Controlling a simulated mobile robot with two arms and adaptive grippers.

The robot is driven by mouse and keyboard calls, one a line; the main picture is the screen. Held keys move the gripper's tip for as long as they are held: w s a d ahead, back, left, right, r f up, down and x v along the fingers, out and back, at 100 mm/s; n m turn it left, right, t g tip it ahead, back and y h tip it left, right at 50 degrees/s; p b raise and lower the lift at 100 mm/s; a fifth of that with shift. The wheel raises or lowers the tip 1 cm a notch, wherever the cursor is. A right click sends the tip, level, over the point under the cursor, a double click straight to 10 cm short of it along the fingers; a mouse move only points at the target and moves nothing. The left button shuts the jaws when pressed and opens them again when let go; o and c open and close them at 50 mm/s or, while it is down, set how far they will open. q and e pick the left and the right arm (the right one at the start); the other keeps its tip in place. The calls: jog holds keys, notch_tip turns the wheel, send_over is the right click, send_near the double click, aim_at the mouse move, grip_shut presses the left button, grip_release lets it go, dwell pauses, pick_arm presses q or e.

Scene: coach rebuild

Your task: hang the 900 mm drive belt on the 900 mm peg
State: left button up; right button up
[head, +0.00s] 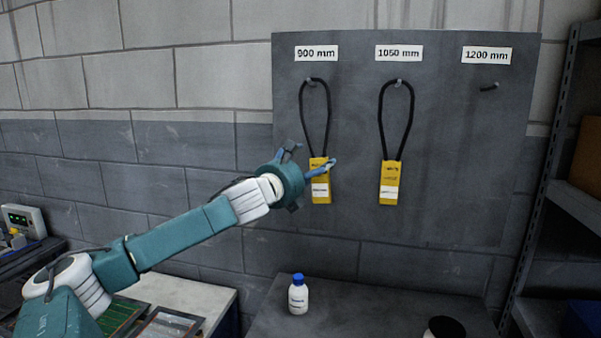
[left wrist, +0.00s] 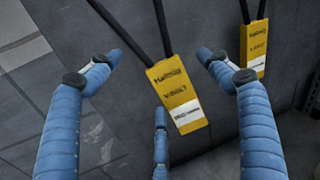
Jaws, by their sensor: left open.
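A black drive belt (head: 328,103) hangs in a narrow loop from the peg (head: 311,81) under the label "900 mm" (head: 316,53). A yellow sleeve (head: 320,187) with a white patch is around its lower end. My left gripper (head: 311,159) is open in front of the board, just left of and partly over the sleeve's upper part. In the left wrist view the sleeve (left wrist: 178,95) shows between the spread blue fingers (left wrist: 160,75), with clear space on both sides. The print on the sleeve is too small to read. My right gripper is in neither view.
A second belt (head: 381,108) with a yellow sleeve (head: 390,183) hangs under "1050 mm". The "1200 mm" peg (head: 489,87) is bare. A white bottle with a blue cap (head: 298,295) and a dark round thing (head: 445,328) stand on the bench (head: 365,310). Metal shelving (head: 545,150) is at right.

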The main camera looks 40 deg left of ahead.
pick_arm(q)
jog(key=v, duration=0.7)
jog(key=shift+s+d, duration=0.1)
jog(key=shift+d, duration=0.05)
